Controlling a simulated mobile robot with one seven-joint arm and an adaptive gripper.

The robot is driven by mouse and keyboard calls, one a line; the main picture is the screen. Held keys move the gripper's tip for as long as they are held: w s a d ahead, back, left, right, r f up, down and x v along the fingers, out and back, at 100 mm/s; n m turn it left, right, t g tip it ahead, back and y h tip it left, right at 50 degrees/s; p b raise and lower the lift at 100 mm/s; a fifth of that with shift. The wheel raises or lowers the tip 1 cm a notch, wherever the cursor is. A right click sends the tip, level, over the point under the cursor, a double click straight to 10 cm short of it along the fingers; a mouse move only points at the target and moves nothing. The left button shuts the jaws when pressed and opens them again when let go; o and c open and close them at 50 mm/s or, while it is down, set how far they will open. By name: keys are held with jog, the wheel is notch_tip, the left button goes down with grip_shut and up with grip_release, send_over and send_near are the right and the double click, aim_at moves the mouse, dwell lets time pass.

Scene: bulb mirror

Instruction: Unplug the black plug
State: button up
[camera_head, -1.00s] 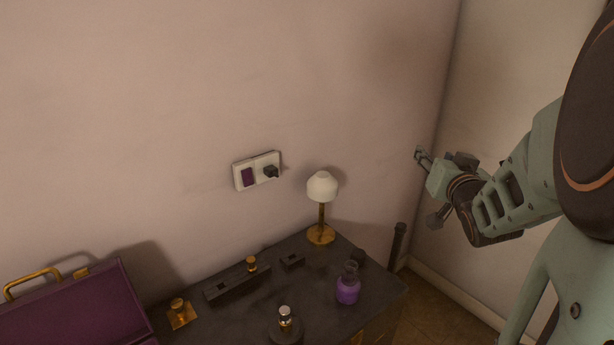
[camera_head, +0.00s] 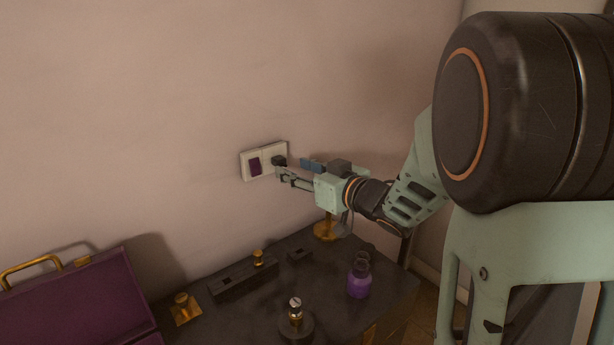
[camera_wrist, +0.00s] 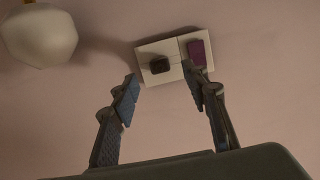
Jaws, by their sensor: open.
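The black plug (camera_head: 279,160) sits in the right half of a white double wall plate (camera_head: 248,170). A purple square (camera_head: 255,167) fills the plate's left half. My gripper (camera_head: 287,170) is in front of the plate, with its fingers pointing at the wall close to the plug. In the wrist view the plug (camera_wrist: 159,66) lies ahead of the fingertips, between them and nearer the left one. My gripper (camera_wrist: 161,82) is open and empty there. The exact gap between fingers and plug cannot be told.
A lamp's white shade (camera_wrist: 40,36) is close beside my gripper; its brass base (camera_head: 326,230) stands on the dark cabinet (camera_head: 245,308). A purple bottle (camera_head: 359,279) and small brass pieces also stand there. A purple case (camera_head: 85,305) is at left.

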aim_at(286, 166)
jog(key=shift+b+x, duration=0.35)
jog(key=shift+x, duration=2.2)
grip_shut()
jog(key=shift+s+d, duration=0.45)
jog(key=shift+s, duration=0.15)
jog(key=shift+f+v, duration=0.2)
jog(key=shift+v, duration=1.15)
